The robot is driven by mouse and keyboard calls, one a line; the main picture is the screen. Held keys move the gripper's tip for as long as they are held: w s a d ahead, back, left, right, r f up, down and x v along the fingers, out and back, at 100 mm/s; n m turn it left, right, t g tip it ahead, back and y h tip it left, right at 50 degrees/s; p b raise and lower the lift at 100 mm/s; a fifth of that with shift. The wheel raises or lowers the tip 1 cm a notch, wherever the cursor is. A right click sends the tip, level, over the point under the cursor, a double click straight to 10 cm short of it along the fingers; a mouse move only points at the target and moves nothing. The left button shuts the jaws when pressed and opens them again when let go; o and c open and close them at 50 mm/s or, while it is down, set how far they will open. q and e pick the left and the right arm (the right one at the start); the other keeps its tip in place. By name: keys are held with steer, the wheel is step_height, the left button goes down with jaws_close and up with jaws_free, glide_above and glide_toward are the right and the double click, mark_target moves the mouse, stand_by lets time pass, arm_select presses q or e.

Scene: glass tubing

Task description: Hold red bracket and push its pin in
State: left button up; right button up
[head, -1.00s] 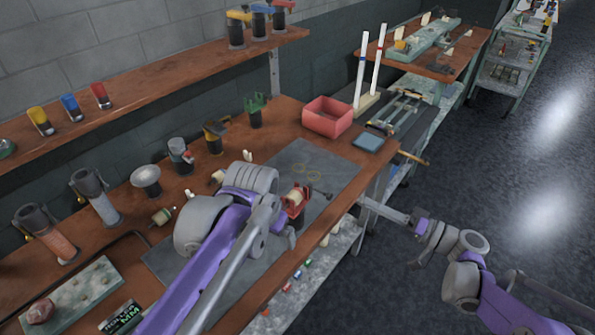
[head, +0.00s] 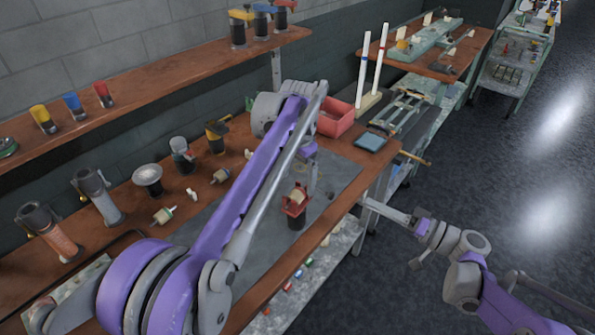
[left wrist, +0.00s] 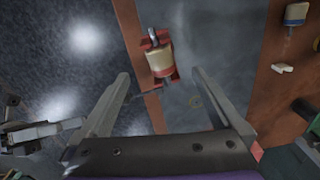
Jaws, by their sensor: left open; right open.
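The red bracket (head: 296,206) stands on a dark base near the front edge of the bench, with a cream roller in it. In the left wrist view the bracket (left wrist: 162,76) shows from above, with the cream roller (left wrist: 159,60) between its red ends. A short grey pin end (left wrist: 153,36) shows at its upper end; how deep it sits I cannot tell. My left gripper (head: 313,172) is open above and just behind the bracket. Its fingers spread either side of the bracket in the wrist view, without visible contact. My right gripper (head: 393,226) is open and empty beyond the bench edge.
A grey mat (head: 340,178) lies under the bracket. A red bin (head: 337,124) and a blue pad (head: 370,143) are at the bench's far end. Several fixtures line the wall side. Open floor (head: 510,190) lies to the right.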

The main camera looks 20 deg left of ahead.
mark_target(297, 192)
arm_select(q)
step_height(297, 192, down, 9)
steer(key=shift+a+r, duration=0.15)
steer(key=shift+r, duration=0.05)
steer(key=shift+c, duration=0.3)
jaws_close()
arm_select(e)
steer(key=shift+c, duration=1.4)
steer(key=shift+d+m, duration=0.3)
steer(key=shift+d, duration=0.1)
steer(key=shift+c, duration=1.3)
steer(key=d+m, duration=0.1)
steer(key=d+m+g, duration=0.1)
steer(key=d+m+h, duration=0.1)
steer(key=shift+d+f, duration=0.1)
steer(key=shift+f, duration=0.15)
jaws_close()
steer(key=shift+s+d+m+g+h, duration=0.1)
steer(key=shift+d+m+g+h, duration=0.35)
steer(key=shift+d+m, duration=0.55)
steer(key=shift+a+f, duration=0.1)
steer(key=shift+a, duration=0.15)
